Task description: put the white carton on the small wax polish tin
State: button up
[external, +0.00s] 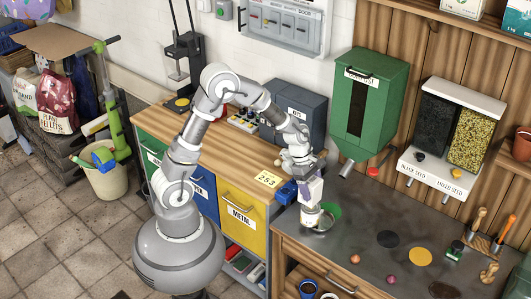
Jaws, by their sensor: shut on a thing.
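My gripper (305,175) is at the left end of the dark grey worktop, pointing down. It is shut on the white carton (311,191), which shows purple on its side and hangs upright below the fingers. Right under the carton is a small pale round tin (311,217), which seems to be the wax polish tin. Its label is too small to read. The carton's lower end overlaps the tin's top in this view, and I cannot tell whether they touch.
A green round thing (332,210) stands close right of the tin. Blue items (287,192) lie left of the gripper. A green dispenser (368,100) hangs behind.

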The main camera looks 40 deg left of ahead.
jog(key=shift+w+d+f, duration=0.2)
jog(key=shift+w+d, duration=0.15)
jog(key=shift+w, duration=0.1)
notch_tip(320, 180, down, 3)
jog(key=shift+f+b, duration=0.2)
jog(key=shift+b, duration=0.8)
jog(key=shift+r, duration=0.1)
jog(key=o, duration=1.3)
